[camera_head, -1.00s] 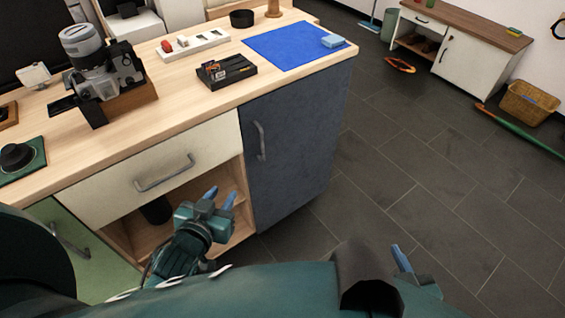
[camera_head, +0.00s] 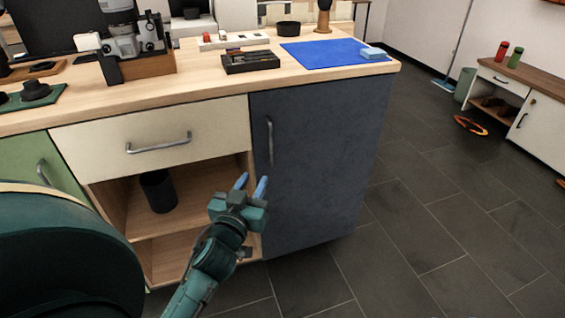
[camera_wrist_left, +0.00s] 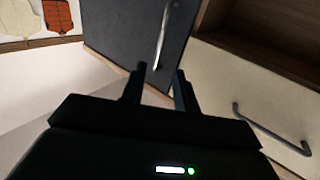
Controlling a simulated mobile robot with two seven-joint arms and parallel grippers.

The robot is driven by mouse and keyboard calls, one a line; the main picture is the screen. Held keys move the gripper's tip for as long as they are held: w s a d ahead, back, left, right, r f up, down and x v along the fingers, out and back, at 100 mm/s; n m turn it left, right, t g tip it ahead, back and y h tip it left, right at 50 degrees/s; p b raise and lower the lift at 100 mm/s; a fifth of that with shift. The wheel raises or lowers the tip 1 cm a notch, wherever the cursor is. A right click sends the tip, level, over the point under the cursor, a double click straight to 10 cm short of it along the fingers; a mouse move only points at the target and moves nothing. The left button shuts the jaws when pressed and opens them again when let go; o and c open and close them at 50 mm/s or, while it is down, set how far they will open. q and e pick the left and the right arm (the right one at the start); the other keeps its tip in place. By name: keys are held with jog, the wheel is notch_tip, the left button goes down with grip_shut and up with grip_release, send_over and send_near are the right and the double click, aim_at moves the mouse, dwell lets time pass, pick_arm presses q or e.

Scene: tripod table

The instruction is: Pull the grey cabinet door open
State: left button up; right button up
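The dark blue-grey cabinet door (camera_head: 325,155) is at the right end of the wooden-topped workbench and looks closed. Its vertical metal handle (camera_head: 270,140) is near the door's left edge. In the left wrist view the door (camera_wrist_left: 120,35) is ahead, with its handle (camera_wrist_left: 162,35) beyond the fingers. My left gripper (camera_head: 253,186) has two blue fingertips, apart and empty, below the handle and not touching it. In the left wrist view the gripper (camera_wrist_left: 160,78) shows its fingers apart. My right gripper is not in view now.
Left of the door are a cream drawer (camera_head: 150,138) with a handle and an open shelf holding a dark cup (camera_head: 158,191). A green door (camera_head: 40,165) is farther left. A blue mat (camera_head: 330,53) lies on the worktop. The tiled floor (camera_head: 440,200) at right is clear.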

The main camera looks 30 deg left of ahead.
aim_at(271, 147)
pick_arm(q)
jog(key=b+x, duration=0.1)
jog(key=x, duration=1)
jog(key=shift+w+a, duration=0.1)
jog(key=shift+w, duration=0.3)
jog(key=shift+w+a+b, duration=0.2)
jog(key=shift+w+b, duration=0.15)
jog(key=shift+w, duration=0.3)
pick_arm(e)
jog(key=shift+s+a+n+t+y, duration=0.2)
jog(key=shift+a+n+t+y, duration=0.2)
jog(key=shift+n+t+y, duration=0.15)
pick_arm(q)
grip_shut()
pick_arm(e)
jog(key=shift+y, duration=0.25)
